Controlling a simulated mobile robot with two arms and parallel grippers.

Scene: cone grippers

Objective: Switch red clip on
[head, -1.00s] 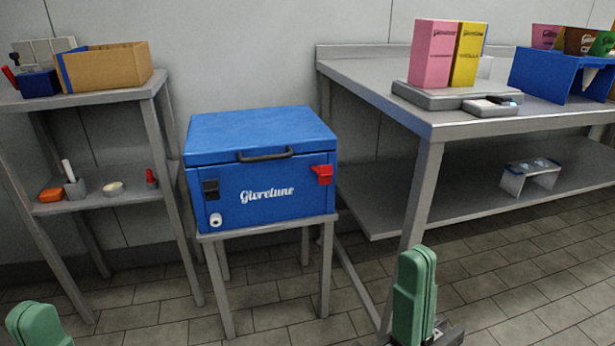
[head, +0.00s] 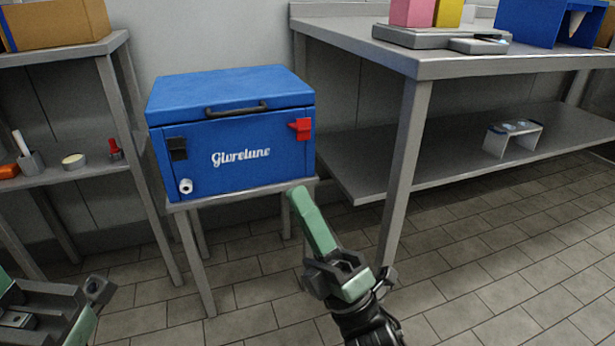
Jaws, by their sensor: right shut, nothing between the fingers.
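The red clip (head: 300,128) sits at the upper right of the front of a blue cooler box (head: 235,150), just below the lid edge. Its exact position, latched or not, is too small to tell. A black clip (head: 177,149) sits at the left of the same front. My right gripper (head: 297,196) is shut and empty, with its green fingers pointing up towards the box's lower right corner, below the red clip and apart from it in the picture. My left gripper (head: 50,320) shows only in part at the bottom left; its fingertips are not clear.
The box stands on a small metal stand (head: 190,240). A metal shelf (head: 75,178) with small items is at left. A large steel table (head: 440,62) with a lower shelf stands at right, its front leg close to my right gripper. Open tiled floor lies in front.

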